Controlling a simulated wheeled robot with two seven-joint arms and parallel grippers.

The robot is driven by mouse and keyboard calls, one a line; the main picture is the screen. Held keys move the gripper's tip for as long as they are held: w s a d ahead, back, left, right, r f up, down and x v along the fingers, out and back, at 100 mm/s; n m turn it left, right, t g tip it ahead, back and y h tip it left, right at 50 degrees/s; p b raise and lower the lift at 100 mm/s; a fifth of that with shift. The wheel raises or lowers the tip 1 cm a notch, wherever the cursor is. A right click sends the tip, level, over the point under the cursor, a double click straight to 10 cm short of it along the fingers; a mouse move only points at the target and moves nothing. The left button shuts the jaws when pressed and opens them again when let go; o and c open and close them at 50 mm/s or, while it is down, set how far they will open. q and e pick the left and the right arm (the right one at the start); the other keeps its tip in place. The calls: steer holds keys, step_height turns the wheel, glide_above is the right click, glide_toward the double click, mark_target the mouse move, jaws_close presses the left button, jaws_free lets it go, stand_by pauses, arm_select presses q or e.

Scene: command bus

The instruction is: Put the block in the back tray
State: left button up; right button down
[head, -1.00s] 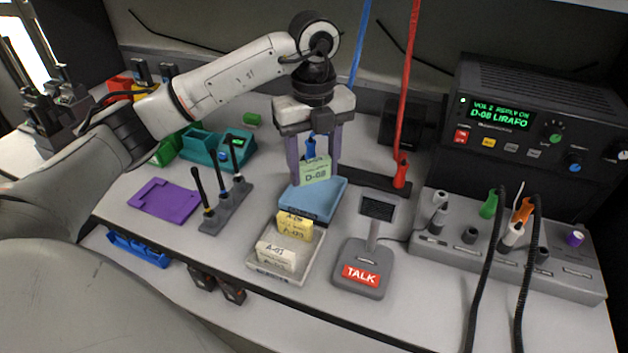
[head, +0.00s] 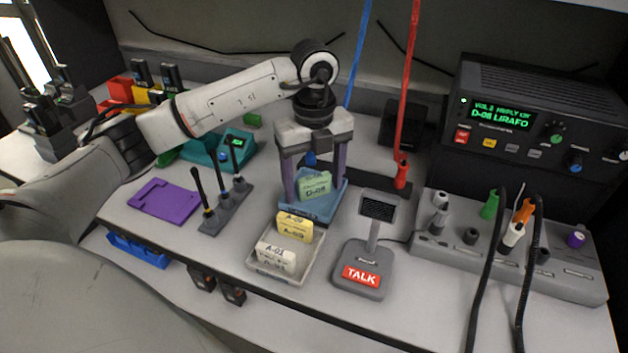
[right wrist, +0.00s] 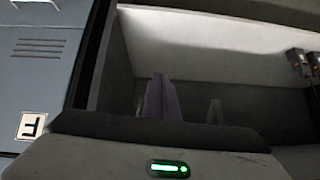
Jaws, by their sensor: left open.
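The green block (head: 314,187), marked D-08, is in the blue back tray (head: 322,217) in the head view, leaning a little. My left gripper (head: 316,188) is above the tray and open, with one purple finger on each side of the block. Its fingers look apart from the block. The block's lower part is hard to make out. My right gripper (right wrist: 180,105) shows only in the right wrist view, as a purple finger and a greyish piece; how far apart they are is unclear.
A pale front tray (head: 308,262) holds cream and yellow blocks. A microphone with a TALK sign (head: 361,276) stands to the right. A rack of pens (head: 228,205) and a purple plate (head: 164,201) are to the left. A red cord (head: 409,90) hangs behind.

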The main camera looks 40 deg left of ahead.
mark_target(314, 177)
arm_select(q)
step_height(314, 177, up, 12)
steer(key=p, duration=0.1)
steer(key=shift+r, duration=0.15)
stand_by(0.4)
stand_by(0.3)
